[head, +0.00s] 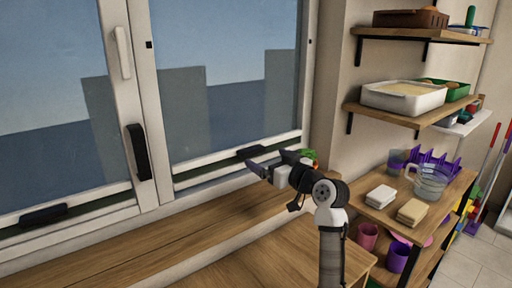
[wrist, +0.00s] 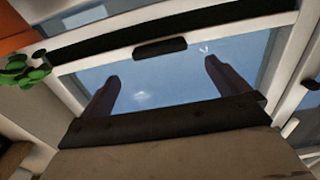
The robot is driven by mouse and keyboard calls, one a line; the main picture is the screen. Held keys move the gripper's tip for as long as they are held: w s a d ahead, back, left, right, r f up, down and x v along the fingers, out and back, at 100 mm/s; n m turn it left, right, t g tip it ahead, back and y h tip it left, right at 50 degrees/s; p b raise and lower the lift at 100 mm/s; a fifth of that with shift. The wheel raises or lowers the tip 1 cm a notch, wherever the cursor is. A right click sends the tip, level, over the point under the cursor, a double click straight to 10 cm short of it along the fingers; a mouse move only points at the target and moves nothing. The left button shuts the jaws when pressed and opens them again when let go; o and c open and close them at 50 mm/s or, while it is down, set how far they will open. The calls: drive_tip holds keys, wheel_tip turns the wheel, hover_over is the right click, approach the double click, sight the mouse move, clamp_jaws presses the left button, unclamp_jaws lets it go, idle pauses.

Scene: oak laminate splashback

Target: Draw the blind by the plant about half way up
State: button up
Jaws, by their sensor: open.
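The blind by the plant appears lowered over the right window pane, its pale rail near the bottom of the frame; I cannot clearly tell its sheet from the glass. A short black handle (head: 250,152) sits on that rail, and it also shows in the wrist view (wrist: 160,47). The green plant (head: 309,155) is just right of it, partly behind my arm; its leaves show at left in the wrist view (wrist: 24,70). My gripper (head: 266,162) is open and empty in front of the handle. In the wrist view the handle lies between and beyond my fingertips (wrist: 160,72).
The left pane has a similar black handle (head: 43,214). A black upright window handle (head: 138,152) and a white one (head: 122,52) are on the frames. A wooden sill (head: 130,240) runs below. Shelves (head: 420,118) with trays and a jug (head: 430,182) stand at right.

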sight(254, 151)
drive_tip(key=p+x, duration=0.1)
drive_tip(key=x, duration=0.6)
drive_tip(key=shift+p, duration=0.4)
